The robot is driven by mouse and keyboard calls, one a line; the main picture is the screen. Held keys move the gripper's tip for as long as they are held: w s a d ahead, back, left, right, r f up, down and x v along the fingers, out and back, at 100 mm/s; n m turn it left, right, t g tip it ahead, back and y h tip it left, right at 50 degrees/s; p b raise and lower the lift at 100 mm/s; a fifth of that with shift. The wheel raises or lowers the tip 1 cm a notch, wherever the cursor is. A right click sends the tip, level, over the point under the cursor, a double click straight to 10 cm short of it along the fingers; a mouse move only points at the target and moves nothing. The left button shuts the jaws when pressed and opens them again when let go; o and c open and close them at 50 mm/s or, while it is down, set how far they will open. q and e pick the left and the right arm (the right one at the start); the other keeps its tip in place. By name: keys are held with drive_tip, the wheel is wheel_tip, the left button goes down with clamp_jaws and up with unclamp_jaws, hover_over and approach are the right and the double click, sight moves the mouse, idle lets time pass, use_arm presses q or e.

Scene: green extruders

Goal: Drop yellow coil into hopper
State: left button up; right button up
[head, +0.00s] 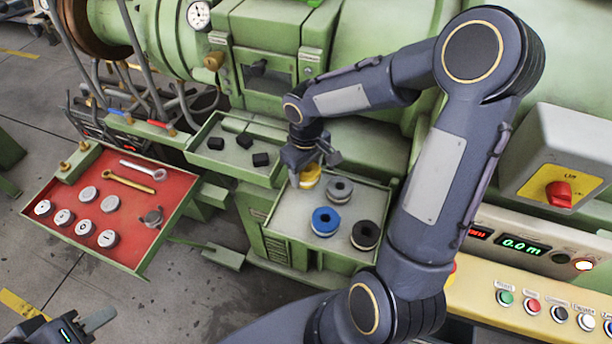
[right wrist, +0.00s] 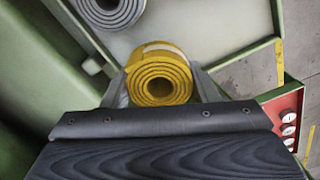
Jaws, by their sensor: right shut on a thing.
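The yellow coil (head: 310,176) is at the back left of the grey-floored green tray (head: 285,215). My right gripper (head: 307,172) reaches down over it. In the right wrist view the yellow coil (right wrist: 160,82) sits between the two fingers, and the gripper (right wrist: 160,88) is shut on it. I cannot tell whether the coil touches the tray floor. My left gripper (head: 88,325) is at the bottom left corner, away from the coil; only part of it shows, so its opening is unclear. I cannot tell for sure which part of the green machine (head: 268,45) is the hopper.
Grey (head: 340,189), blue (head: 325,221) and black (head: 365,235) coils share the tray. A smaller green tray (head: 200,158) with black blocks adjoins it. A red-lined tray (head: 85,185) holds wrenches and round weights. A control panel (head: 540,300) stands at right. My right arm covers much of the centre right.

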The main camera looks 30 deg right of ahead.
sight(306, 179)
drive_tip(key=shift+f+b, duration=0.35)
drive_tip(key=shift+f, duration=1.45)
drive_tip(key=o, duration=1)
drive_tip(key=shift+r, duration=0.1)
drive_tip(key=shift+o, duration=0.2)
wheel_tip(306, 179, up, 12)
drive_tip(key=shift+r+p, duration=0.1)
drive_tip(key=shift+p, duration=0.3)
drive_tip(key=s+a+r+m+t+y, duration=0.1)
drive_tip(key=s+a+m+t+y, duration=0.1)
drive_tip(key=s, duration=0.6)
drive_tip(key=s+a+r+m+t+y, duration=0.1)
drive_tip(key=s+a+r+m+t, duration=0.1)
drive_tip(key=s, duration=0.7)
drive_tip(key=shift+r+m+t+y, duration=0.25)
drive_tip(key=shift+m+t+y, duration=0.15)
drive_tip(key=shift+t, duration=0.4)
drive_tip(key=shift+s, duration=0.2)
